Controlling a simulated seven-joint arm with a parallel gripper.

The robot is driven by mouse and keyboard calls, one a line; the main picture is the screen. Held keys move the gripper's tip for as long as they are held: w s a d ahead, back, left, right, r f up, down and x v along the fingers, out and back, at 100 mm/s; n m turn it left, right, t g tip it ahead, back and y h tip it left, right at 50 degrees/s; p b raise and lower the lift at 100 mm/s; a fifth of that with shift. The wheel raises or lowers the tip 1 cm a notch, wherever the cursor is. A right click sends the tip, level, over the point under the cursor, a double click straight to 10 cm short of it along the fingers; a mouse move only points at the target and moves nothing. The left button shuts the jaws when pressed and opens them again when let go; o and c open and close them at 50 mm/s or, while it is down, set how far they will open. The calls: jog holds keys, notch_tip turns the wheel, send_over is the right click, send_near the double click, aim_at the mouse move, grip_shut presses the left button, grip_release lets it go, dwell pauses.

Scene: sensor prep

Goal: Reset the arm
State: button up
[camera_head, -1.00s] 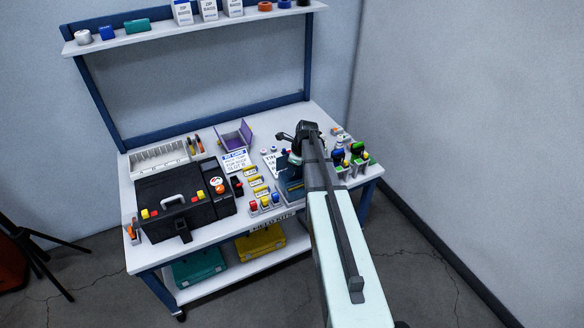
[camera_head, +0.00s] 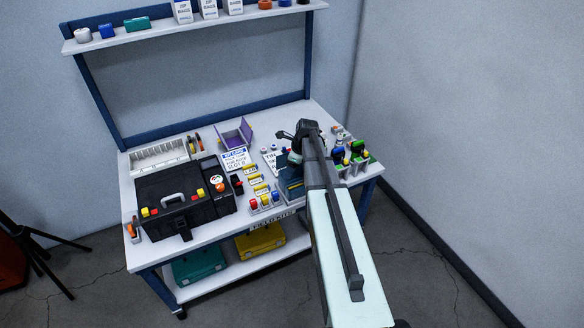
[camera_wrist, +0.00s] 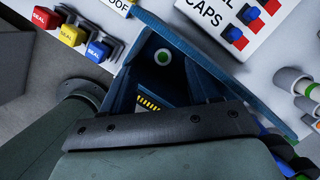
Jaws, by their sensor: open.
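My gripper (camera_head: 306,134) is at the far end of my arm, above the right part of the workbench (camera_head: 207,236). In the head view my arm hides much of it. It looks open, with nothing seen held. A dark blue open box (camera_head: 291,188) stands below and beside my wrist. In the wrist view the blue box (camera_wrist: 205,70) lies close beneath, with a round green and white mark and a yellow-black striped strip inside. A dark edge and a grey-green part of my own arm cover the lower half of that view.
A black case (camera_head: 160,196) stands at the left. Red, yellow and blue seal pieces (camera_head: 264,201) lie left of the blue box. A purple bin (camera_head: 234,134) is behind. Green-topped items (camera_head: 357,149) crowd the right edge. An upper shelf (camera_head: 160,38) spans the back.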

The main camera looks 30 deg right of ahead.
jog(key=shift+w+d+r, duration=0.15)
jog(key=shift+w+r, duration=0.05)
notch_tip(320, 180, up, 7)
dwell(0.9)
jog(key=shift+s+f, duration=0.1)
jog(key=shift+f, duration=0.1)
dwell(0.5)
jog(key=s+a+f+n+g+y, duration=0.2)
jog(key=s+a+f+n, duration=0.3)
jog(key=a, duration=0.4)
jog(key=s+a+f+n+g+y, duration=0.1)
jog(key=s+a+f+n+y, duration=0.1)
jog(key=s+a+n, duration=0.6)
jog(key=s+a+f+n+g+h, duration=0.2)
jog(key=s+f+n, duration=0.5)
jog(key=s+f, duration=0.6)
jog(key=s+a+f+n+g+h, duration=0.3)
jog(key=s+f+n, duration=0.4)
jog(key=s+f, duration=0.7)
jog(key=s+g+h, duration=0.1)
jog(key=s, duration=0.7)
jog(key=shift+s+a+f, duration=0.15)
jog(key=shift+s+a, duration=0.05)
jog(key=shift+s, duration=0.15)
